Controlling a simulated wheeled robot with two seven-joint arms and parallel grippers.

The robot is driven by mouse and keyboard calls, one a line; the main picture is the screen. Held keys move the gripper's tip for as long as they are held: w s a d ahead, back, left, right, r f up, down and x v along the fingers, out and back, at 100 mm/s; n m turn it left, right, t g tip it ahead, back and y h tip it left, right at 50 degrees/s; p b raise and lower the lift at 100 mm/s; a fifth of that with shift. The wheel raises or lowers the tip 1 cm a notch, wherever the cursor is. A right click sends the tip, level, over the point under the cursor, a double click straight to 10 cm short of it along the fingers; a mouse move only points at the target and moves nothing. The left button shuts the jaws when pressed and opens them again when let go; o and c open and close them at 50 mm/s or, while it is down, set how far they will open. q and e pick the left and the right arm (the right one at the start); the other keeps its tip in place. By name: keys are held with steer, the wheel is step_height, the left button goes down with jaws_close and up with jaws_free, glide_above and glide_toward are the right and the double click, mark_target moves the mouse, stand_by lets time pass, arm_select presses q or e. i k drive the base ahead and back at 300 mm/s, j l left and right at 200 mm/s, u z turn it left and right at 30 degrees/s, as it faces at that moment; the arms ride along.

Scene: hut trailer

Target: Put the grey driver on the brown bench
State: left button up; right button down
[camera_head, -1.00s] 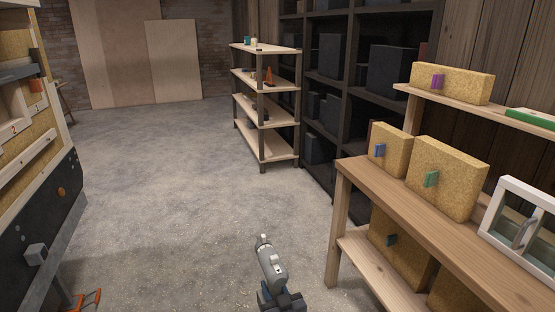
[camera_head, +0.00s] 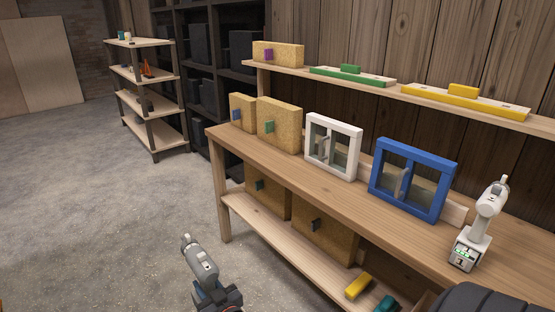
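The grey driver (camera_head: 200,262) is at the lower left of centre, nose up and tilted to the left. My gripper (camera_head: 218,298), which appears to be the right one, is shut around its lower part; the fingertips are partly hidden. It is held in front of the brown bench (camera_head: 335,198), to the left of its lower shelf and apart from it. The bench top has a bare strip along its front edge. My other gripper is out of view.
On the bench stand cork-coloured blocks (camera_head: 279,125), a white framed window (camera_head: 333,146), a blue one (camera_head: 412,179) and a white driver (camera_head: 490,205) on a stand. A black rounded thing (camera_head: 485,299) fills the bottom right. Open floor lies left.

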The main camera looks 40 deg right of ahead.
mark_target(521, 280)
steer(key=k+z, duration=0.15)
steer(key=k, duration=0.45)
steer(key=k+l+z, duration=0.1)
steer(key=k, duration=0.45)
steer(key=k+l+z, duration=0.25)
steer(key=k, duration=0.15)
steer(key=k+l+z, duration=0.2)
steer(key=k, duration=0.2)
